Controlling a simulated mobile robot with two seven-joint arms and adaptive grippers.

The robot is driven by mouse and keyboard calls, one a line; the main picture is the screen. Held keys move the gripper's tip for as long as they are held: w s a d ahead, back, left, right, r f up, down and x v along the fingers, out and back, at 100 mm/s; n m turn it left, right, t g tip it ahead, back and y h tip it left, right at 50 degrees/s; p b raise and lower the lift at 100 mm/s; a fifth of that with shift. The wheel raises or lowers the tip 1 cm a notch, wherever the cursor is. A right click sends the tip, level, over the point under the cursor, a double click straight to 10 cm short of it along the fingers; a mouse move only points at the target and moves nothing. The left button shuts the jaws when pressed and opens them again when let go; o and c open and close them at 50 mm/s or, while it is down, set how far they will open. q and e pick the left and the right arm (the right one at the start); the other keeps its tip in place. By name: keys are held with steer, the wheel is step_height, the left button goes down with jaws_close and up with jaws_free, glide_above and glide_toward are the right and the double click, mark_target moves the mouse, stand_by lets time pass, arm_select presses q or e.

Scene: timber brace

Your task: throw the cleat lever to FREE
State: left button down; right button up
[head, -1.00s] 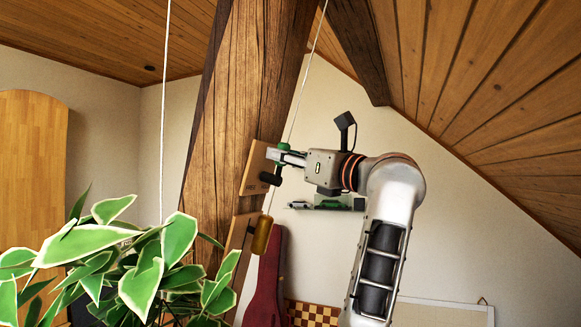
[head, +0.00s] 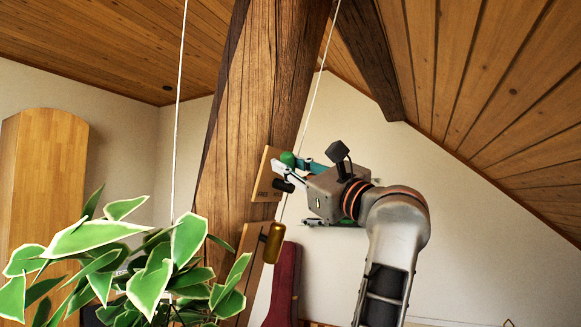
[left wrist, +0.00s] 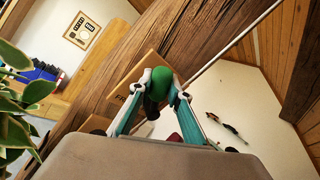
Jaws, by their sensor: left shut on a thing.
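The cleat lever has a green ball knob (head: 288,159) and a black part (head: 283,185) below it. It sits at a small wooden plate (head: 265,178) on the right side of the slanted timber. My left gripper (head: 290,164) is shut on the green knob. In the left wrist view both fingertips (left wrist: 162,85) close on either side of the knob (left wrist: 163,77). The black part (left wrist: 152,102) hangs below it. The plate there (left wrist: 128,92) carries dark lettering, partly hidden by a finger. My right gripper is not in view.
A lower wooden plate (head: 248,262) holds a brass-coloured cylinder (head: 273,243) under my gripper. A pale cord (head: 318,88) runs down behind the gripper. A leafy plant (head: 150,262) fills the lower left. A dark red case (head: 285,285) stands behind.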

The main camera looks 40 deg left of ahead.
arm_select(q)
steer(key=c, duration=2.1)
jaws_free()
steer(key=shift+a, duration=0.1)
steer(key=shift+c, duration=0.2)
steer(key=v, duration=1.2)
